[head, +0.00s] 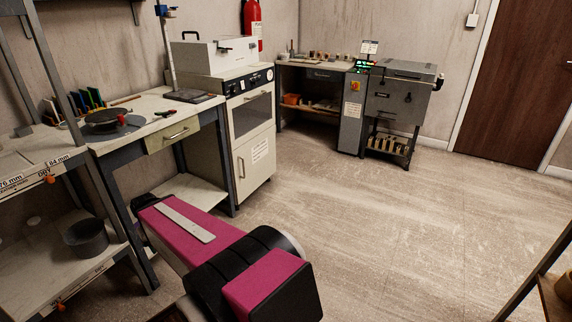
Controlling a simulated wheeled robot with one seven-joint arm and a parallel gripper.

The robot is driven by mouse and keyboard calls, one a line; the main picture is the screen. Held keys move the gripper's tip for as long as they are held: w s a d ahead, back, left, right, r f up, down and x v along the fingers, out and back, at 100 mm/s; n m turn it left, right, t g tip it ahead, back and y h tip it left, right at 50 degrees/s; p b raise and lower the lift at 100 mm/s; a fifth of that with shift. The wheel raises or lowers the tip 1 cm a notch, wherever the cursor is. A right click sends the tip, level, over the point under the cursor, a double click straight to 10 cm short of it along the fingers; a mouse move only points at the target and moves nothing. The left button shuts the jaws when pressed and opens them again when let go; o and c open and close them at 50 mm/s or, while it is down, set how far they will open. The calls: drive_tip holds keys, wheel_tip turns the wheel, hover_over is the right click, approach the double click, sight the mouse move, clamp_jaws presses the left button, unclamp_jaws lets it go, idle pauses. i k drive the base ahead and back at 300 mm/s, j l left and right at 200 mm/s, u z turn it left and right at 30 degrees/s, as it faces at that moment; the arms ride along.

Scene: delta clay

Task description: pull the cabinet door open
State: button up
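A cream cabinet (228,88) stands left of centre, at the right end of the workbench. Its lower door (258,176) looks closed and bears a paper label and an upright handle (241,168) near its left edge. Above the door is a panel with a dark window (252,114) and a row of knobs. My pink and black arm reaches across the lower middle of the picture, in front of the cabinet and apart from it in the picture. My gripper is not in view.
A workbench (150,118) with a drawer (173,134) adjoins the cabinet's left side. A shelf rack (40,250) holding a dark bucket (86,238) stands at the left. A grey machine (398,98) stands at the back. The floor (380,220) right of the cabinet is clear.

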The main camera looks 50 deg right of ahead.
sight(254, 162)
drive_tip(key=z, duration=1.35)
drive_tip(key=i+j+z, duration=0.25)
drive_tip(key=i, duration=0.25)
drive_tip(key=i+j+z, duration=0.25)
drive_tip(key=i, duration=0.2)
